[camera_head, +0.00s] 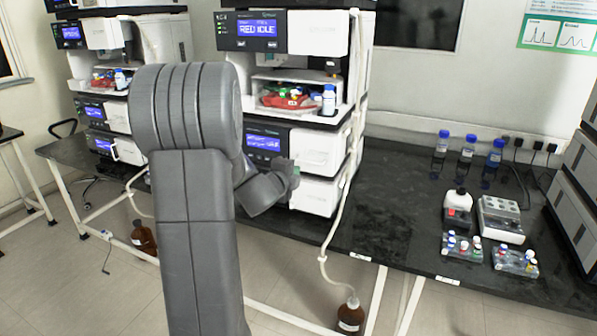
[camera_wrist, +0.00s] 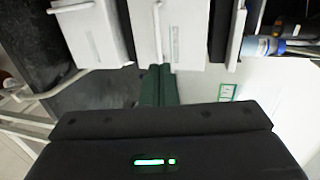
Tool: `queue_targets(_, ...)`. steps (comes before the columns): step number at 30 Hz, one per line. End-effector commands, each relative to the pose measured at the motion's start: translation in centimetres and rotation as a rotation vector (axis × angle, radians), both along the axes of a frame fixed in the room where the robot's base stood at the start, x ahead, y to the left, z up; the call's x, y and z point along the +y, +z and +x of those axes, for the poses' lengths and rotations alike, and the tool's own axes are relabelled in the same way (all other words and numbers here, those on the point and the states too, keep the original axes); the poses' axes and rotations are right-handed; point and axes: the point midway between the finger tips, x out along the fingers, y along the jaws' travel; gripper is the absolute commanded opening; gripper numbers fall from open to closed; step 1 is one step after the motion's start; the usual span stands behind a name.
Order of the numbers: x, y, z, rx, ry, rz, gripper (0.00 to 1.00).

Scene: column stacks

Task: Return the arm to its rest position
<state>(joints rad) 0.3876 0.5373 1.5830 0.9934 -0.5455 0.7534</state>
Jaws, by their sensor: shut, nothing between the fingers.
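My arm (camera_head: 190,190) stands large in the middle left of the head view and hides part of the bench and instruments behind it. Its end reaches right, with my gripper (camera_head: 294,172) in front of the lower modules of the middle instrument stack (camera_head: 318,150). In the wrist view, the dark green fingers of my gripper (camera_wrist: 159,70) lie together, shut and empty. They point toward white module fronts (camera_wrist: 178,30). I cannot tell how wide the gap to the modules is.
The black bench (camera_head: 385,220) is clear right of the middle stack. Blue-capped bottles (camera_head: 467,155), vial racks (camera_head: 462,247) and a small grey-white device (camera_head: 501,220) stand farther right. A white tube (camera_head: 335,225) runs down to a brown bottle (camera_head: 350,318) on the floor.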

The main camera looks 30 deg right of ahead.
Motion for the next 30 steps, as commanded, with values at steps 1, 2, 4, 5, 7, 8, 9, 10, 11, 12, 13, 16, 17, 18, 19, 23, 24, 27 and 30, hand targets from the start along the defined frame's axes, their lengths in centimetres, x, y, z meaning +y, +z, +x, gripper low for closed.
queue_targets(1,0.7,0.2,-0.6,0.0,0.002,-0.001,0.0)
queue_targets(2,1.1,0.3,-0.9,-0.001,0.002,-0.002,0.0)
queue_targets(4,1.9,0.4,-1.6,0.0,0.002,0.0,0.0)
queue_targets(5,2.2,0.6,-1.8,-0.001,0.002,0.0,0.0)
queue_targets(7,2.7,0.7,-2.3,0.0,0.001,-0.001,0.0)
queue_targets(8,2.9,0.8,-2.5,0.0,0.001,-0.001,0.0)
queue_targets(9,3.1,0.9,-2.7,0.0,0.001,-0.001,0.0)
queue_targets(10,3.2,0.9,-2.8,0.001,0.0,-0.001,0.0)
queue_targets(11,3.3,0.9,-2.9,0.001,0.0,0.0,0.0)
queue_targets(12,3.4,0.9,-3.0,0.001,0.0,0.0,0.0)
queue_targets(13,3.5,0.9,-3.1,0.001,0.0,0.0,0.0)
queue_targets(16,3.6,0.9,-3.1,0.001,0.0,0.0,0.0)
queue_targets(17,3.6,0.9,-3.1,0.001,0.0,0.0,0.0)
queue_targets(18,3.6,1.0,-3.1,0.001,0.0,0.0,0.0)
queue_targets(19,3.6,0.9,-3.1,0.001,0.0,0.0,0.0)
queue_targets(23,3.5,0.9,-3.1,0.001,0.0,0.0,0.0)
queue_targets(24,3.5,0.9,-3.1,0.001,0.0,0.0,0.0)
queue_targets(27,3.1,0.8,-2.7,0.002,-0.001,0.0,0.0)
queue_targets(30,2.3,0.6,-2.1,0.002,-0.001,0.0,0.0)
